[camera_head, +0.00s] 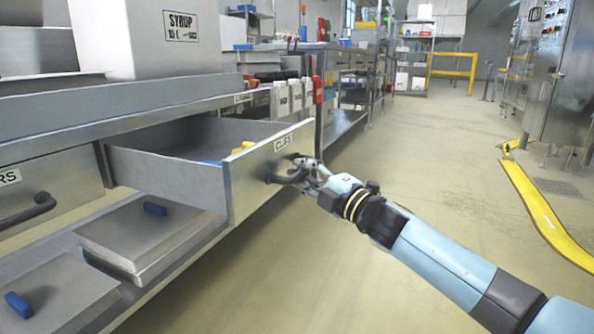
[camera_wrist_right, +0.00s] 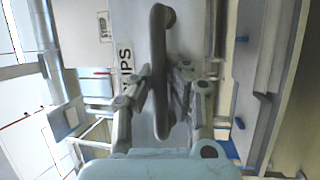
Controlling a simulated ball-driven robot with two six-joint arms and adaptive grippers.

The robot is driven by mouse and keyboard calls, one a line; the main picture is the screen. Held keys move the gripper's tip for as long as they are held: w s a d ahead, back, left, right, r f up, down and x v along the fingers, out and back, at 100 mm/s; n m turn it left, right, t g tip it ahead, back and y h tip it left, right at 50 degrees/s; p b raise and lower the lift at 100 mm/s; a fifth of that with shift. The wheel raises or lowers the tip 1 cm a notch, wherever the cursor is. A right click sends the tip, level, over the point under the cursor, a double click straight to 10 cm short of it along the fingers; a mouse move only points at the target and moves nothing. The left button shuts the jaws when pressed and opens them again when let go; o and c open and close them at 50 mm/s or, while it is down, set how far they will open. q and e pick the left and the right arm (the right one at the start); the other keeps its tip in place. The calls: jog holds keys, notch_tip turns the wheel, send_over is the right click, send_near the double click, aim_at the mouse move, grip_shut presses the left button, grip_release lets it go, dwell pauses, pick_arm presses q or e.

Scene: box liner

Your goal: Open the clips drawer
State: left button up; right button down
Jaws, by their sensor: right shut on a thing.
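The clips drawer (camera_head: 243,186) is a grey metal drawer with a "CLIPS" label, pulled well out from under the counter. Blue and yellow items show inside it. Its dark bar handle (camera_head: 287,177) is on the front face. My right gripper (camera_head: 300,172) is at the handle, shut on it. In the right wrist view the handle (camera_wrist_right: 159,70) runs between the two fingers (camera_wrist_right: 160,95), and part of the drawer label shows beside it. My left gripper is in neither view.
A neighbouring closed drawer (camera_head: 45,190) with a dark handle is at the left. Lidded metal containers (camera_head: 140,235) with blue handles sit on the shelf below. A large box labelled "SYRUP" (camera_head: 145,35) stands on the counter.

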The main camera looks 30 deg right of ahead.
dwell(0.3)
jog(key=c, duration=1.3)
grip_release()
jog(key=v, duration=1.2)
